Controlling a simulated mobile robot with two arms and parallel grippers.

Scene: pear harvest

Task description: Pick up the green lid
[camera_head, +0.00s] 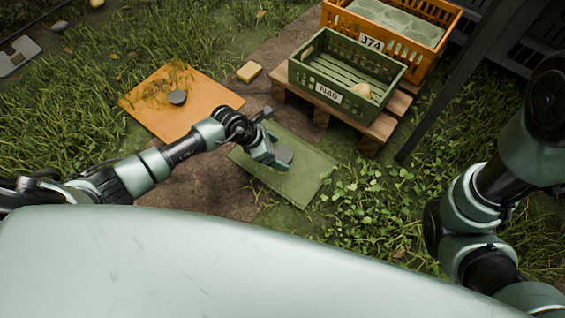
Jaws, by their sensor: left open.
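The green lid (306,184) is a flat green panel lying on the ground in the middle of the head view. A round grey knob (284,155) stands on it. My left gripper (274,137) is open over the upper part of the lid, with one finger close beside the knob. I cannot tell whether that finger touches it. The wrist and fingers hide part of the lid's upper left edge. My right arm shows at the right, but its gripper is not in view.
A green crate (302,74) holding a pear (360,91) and an orange crate (413,51) stand on a wooden pallet (377,130). A dark post (455,75) rises at the right.

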